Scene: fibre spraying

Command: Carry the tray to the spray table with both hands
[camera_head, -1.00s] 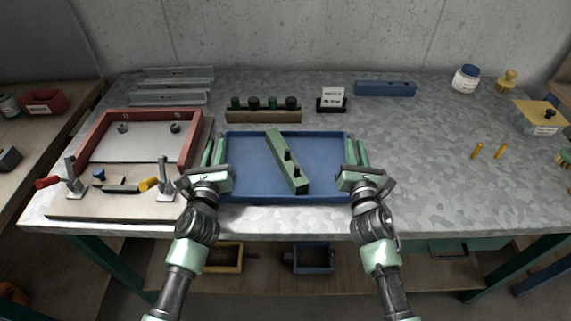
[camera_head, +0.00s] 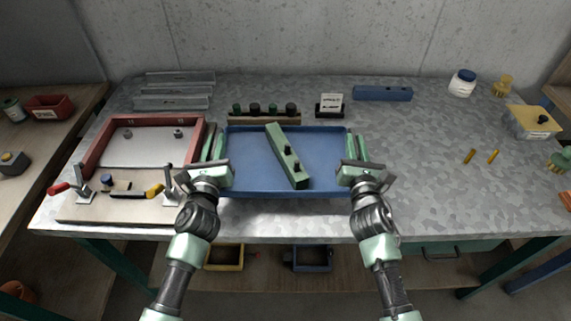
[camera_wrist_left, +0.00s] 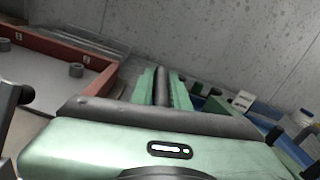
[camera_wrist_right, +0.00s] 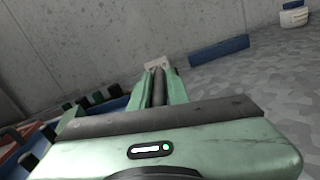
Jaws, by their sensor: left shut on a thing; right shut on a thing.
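The blue tray (camera_head: 240,180) is level in the head view, between my two grippers, with its front edge towards me. A green bar (camera_head: 288,158) with two dark knobs lies diagonally in it. A shadow under the tray's front suggests it is a little above the table. My left gripper (camera_head: 214,146) is shut on the tray's left wall and my right gripper (camera_head: 356,147) on its right wall. In the wrist views, the left fingers (camera_wrist_left: 163,88) and right fingers (camera_wrist_right: 158,88) are close together; the tray is largely hidden there.
The grey speckled table (camera_head: 430,190) has free room right of the tray. A red frame (camera_head: 193,143) with clamps stands close left of my left gripper. Behind the tray are a knob rack (camera_head: 264,120), a small sign (camera_head: 330,104) and a blue bar (camera_head: 382,93). Yellow pegs (camera_head: 470,156) lie right.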

